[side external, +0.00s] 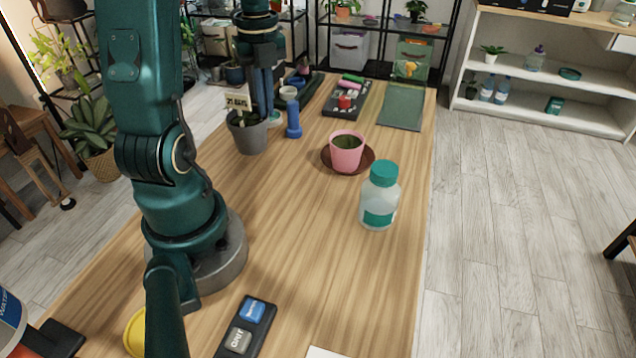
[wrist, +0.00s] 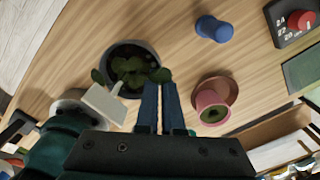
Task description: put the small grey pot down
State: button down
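The small grey pot (side external: 248,135) holds a plant and a small sign (side external: 238,102) and looks upright near the left edge of the wooden table. In the wrist view the pot (wrist: 104,62) is seen from above, with green leaves and the pale sign (wrist: 104,102). My gripper (wrist: 160,88) has its two blue fingers close together at the pot's rim, with the pot wall apparently between them. In the side view my gripper (side external: 265,108) is partly hidden behind the pot. I cannot tell whether the pot's base touches the table.
A blue object (side external: 293,122) stands just right of the pot. A pink pot (side external: 346,153) sits on a brown saucer (side external: 369,160). A white bottle with a teal lid (side external: 380,200) stands nearer. A dark tray (side external: 335,108) and a green mat (side external: 402,108) lie farther back. The table's middle is clear.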

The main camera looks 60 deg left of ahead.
aim_at(268, 120)
jog(key=shift+f, duration=1.85)
jog(key=shift+f, duration=0.1)
jog(key=c, duration=1.1)
grip_release()
jog(key=shift+o, duration=0.2)
